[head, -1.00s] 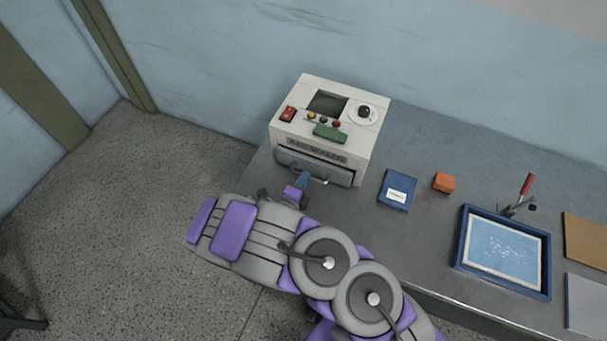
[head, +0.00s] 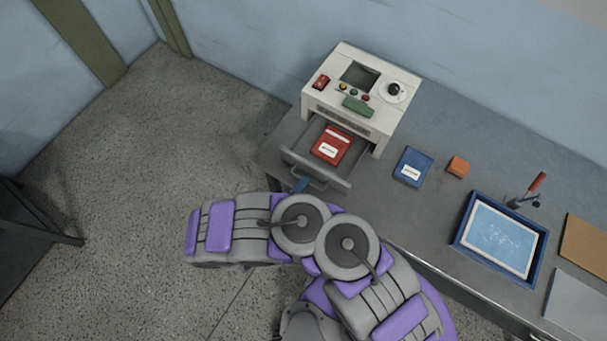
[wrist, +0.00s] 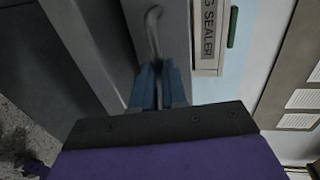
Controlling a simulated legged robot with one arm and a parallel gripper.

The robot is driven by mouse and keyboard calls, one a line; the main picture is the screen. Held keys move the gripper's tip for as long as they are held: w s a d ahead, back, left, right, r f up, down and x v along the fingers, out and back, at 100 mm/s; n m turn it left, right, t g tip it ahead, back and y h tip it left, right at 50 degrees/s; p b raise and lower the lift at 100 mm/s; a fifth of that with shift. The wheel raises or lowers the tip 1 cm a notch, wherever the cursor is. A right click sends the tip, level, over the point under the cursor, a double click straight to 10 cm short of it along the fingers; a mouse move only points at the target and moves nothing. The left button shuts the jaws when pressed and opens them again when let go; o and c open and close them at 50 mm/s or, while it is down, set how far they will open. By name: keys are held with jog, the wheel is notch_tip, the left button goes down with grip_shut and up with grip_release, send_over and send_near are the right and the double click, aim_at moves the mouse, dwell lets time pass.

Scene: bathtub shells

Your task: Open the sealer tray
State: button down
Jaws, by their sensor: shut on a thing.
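The sealer (head: 365,92) is a cream box with a screen, dial and coloured buttons at the back of the bench. Its grey tray (head: 292,157) is pulled out at the front, and a red packet with a white label (head: 331,144) lies inside. My gripper (head: 300,185) is at the tray's front, mostly hidden by my arm in the head view. In the wrist view my blue fingers (wrist: 158,85) are shut on the tray's metal handle (wrist: 152,30). The sealer's label (wrist: 208,28) shows beside it.
A blue packet (head: 412,167) and an orange block (head: 457,167) lie right of the sealer. A blue-framed tray (head: 459,236) with a red-handled tool (head: 536,184) sits farther right. Open floor lies left of the bench.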

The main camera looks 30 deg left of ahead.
jog(key=shift+s+d+f, duration=0.1)
jog(key=shift+d+f, duration=0.15)
jog(key=shift+d, duration=0.05)
jog(key=c, duration=1.5)
grip_release()
jog(key=o, duration=0.3)
jog(key=shift+d+r, duration=0.15)
jog(key=shift+r, duration=0.05)
jog(key=shift+o, duration=0.2)
jog(key=p+v, duration=0.3)
jog(key=v, duration=1.4)
jog(key=shift+a, duration=0.25)
jog(key=shift+s, duration=0.1)
